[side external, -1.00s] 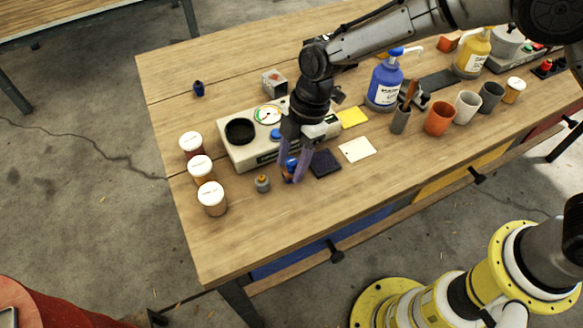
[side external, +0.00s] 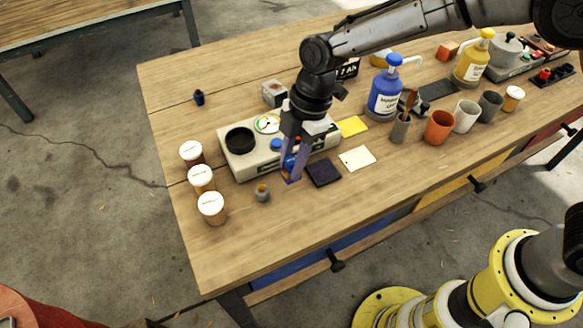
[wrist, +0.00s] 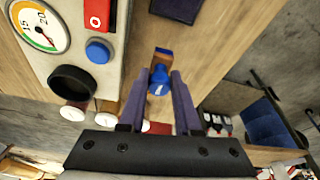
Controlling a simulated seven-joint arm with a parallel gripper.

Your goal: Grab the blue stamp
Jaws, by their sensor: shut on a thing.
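The blue stamp (wrist: 159,82) is between the two purple fingers of my gripper (wrist: 160,78) in the wrist view, with a small wooden-coloured part showing beyond its blue handle. In the side external view, my gripper (side external: 292,178) points down at the front edge of the beige device, and its fingers are shut on the stamp (side external: 289,162), which is largely hidden by them. I cannot tell for sure whether the stamp touches the table. The dark ink pad (side external: 324,172) lies just right of the fingers.
The beige device (side external: 235,165) with a gauge stands behind my gripper. A white card (side external: 357,158) and yellow pad (side external: 352,126) lie to the right. The front table area is clear.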

